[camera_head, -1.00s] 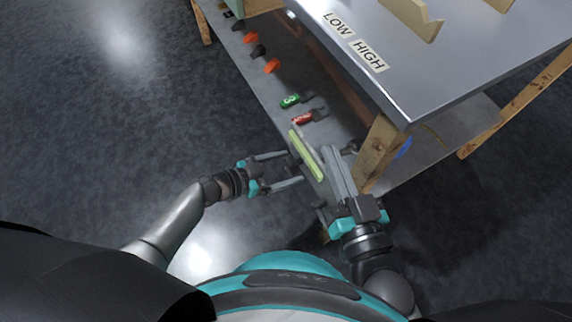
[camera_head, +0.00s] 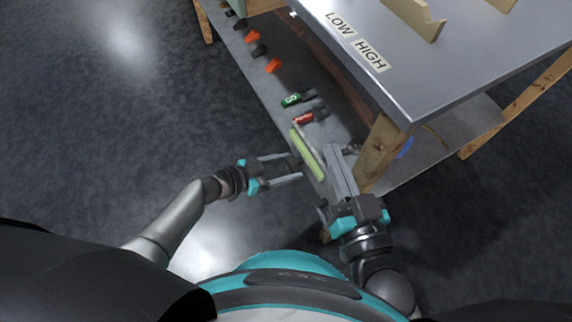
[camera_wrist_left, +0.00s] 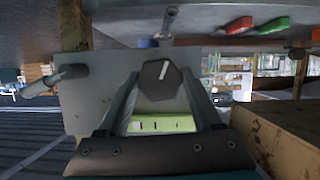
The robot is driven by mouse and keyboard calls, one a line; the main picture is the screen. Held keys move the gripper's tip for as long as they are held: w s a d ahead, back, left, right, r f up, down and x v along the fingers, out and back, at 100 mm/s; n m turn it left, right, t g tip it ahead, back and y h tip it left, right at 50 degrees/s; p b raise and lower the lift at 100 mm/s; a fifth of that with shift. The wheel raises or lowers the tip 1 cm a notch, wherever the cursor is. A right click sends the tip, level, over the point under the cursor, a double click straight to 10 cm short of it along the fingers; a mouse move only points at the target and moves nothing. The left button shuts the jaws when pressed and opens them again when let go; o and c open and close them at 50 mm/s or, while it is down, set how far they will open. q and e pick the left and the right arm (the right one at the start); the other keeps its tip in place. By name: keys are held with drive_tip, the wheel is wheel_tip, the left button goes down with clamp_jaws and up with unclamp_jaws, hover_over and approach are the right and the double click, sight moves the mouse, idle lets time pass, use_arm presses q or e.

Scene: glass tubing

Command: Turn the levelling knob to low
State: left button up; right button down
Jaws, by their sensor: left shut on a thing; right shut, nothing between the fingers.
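The levelling knob (camera_wrist_left: 160,78) is a dark, many-sided knob with a white pointer line, on a grey upright plate (camera_wrist_left: 88,98) in the left wrist view. The pointer stands nearly upright, leaning a little right. My left gripper (camera_head: 298,166) is shut on the knob, with one finger on each side in the left wrist view. The knob cannot be made out in the head view. The LOW label (camera_head: 339,24) and HIGH label (camera_head: 370,55) lie on the grey tabletop (camera_head: 455,70). My right gripper (camera_head: 335,150) is shut and empty, beside the wooden table leg.
A yellow-green strip (camera_head: 307,153) lies on the lower ledge near the left fingertips. Green (camera_head: 291,99) and red (camera_head: 303,118) handles, then orange and black ones, line the ledge. A wooden leg (camera_head: 380,150) stands at the table corner. The floor at left is clear.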

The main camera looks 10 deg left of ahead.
use_arm(q)
drive_tip(key=shift+w+n+g+h, duration=0.1)
drive_tip(key=shift+n+g+h, duration=0.45)
drive_tip(key=shift+n, duration=0.5)
drive_tip(key=shift+n+g+h, duration=0.45)
drive_tip(key=shift+n+g, duration=0.1)
drive_tip(key=shift+n, duration=0.5)
drive_tip(key=o, duration=1.4)
drive_tip(key=shift+c, duration=0.2)
drive_tip(key=shift+a, duration=0.1)
drive_tip(key=p+v, duration=0.2)
drive_tip(key=v, duration=1.3)
use_arm(e)
drive_tip(key=d+f+g, duration=0.1)
drive_tip(key=w+d+f+g+h, duration=0.1)
drive_tip(key=g, duration=0.1)
drive_tip(key=shift+w+n, duration=0.1)
drive_tip(key=shift+n, duration=0.3)
